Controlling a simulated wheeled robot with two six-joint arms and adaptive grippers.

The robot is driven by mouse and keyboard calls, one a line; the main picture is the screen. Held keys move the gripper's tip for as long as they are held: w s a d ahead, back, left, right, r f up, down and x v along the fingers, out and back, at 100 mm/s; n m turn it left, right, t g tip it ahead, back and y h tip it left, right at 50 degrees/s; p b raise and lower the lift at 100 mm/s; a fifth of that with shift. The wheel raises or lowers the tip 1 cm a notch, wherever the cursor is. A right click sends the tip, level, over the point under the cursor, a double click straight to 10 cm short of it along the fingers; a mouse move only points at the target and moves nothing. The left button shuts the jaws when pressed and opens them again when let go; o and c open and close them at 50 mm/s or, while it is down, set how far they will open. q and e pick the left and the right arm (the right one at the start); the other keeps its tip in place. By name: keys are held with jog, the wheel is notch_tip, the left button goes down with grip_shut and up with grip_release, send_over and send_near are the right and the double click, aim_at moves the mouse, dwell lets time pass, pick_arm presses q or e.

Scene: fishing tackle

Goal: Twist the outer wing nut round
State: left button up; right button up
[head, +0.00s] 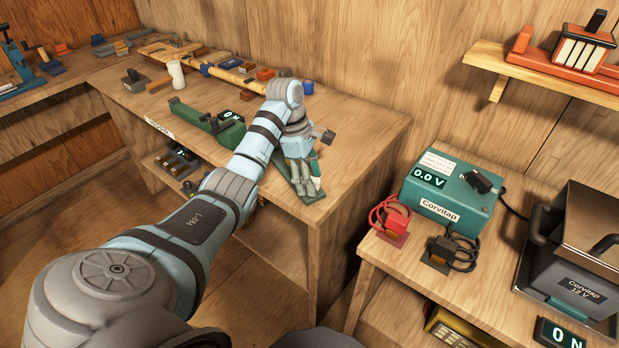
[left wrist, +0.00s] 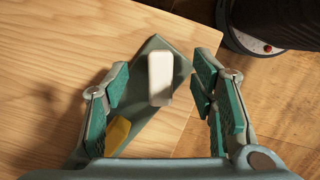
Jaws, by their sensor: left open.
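In the left wrist view a pale, rounded, bar-like piece (left wrist: 160,75) stands on a dark green base (left wrist: 148,112) near the table corner; it looks like the outer wing nut. In the head view the green base (head: 314,198) shows under my left gripper (head: 303,178), at the front right corner of the workbench. My left gripper is open, pointing down, with one finger on each side of the pale piece (left wrist: 160,90). Gaps show between the fingers and the piece. A yellow patch (left wrist: 118,132) lies on the base near the left finger. My right gripper is not in view.
The workbench (head: 365,130) is clear right of my left gripper. A green tool with a display (head: 215,125) lies left of my forearm. A lower table at right holds a teal Corvitap box (head: 450,192), red clamp (head: 390,220), black clamp (head: 440,252) and grey battery (head: 575,270).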

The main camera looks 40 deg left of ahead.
pick_arm(q)
jog(key=p+v, duration=0.2)
jog(key=d+p+v, duration=0.1)
jog(key=p+v, duration=0.3)
jog(key=v, duration=0.1)
jog(key=shift+w+d+r, duration=0.25)
jog(key=shift+w+d, duration=0.05)
jog(key=shift+f, duration=0.1)
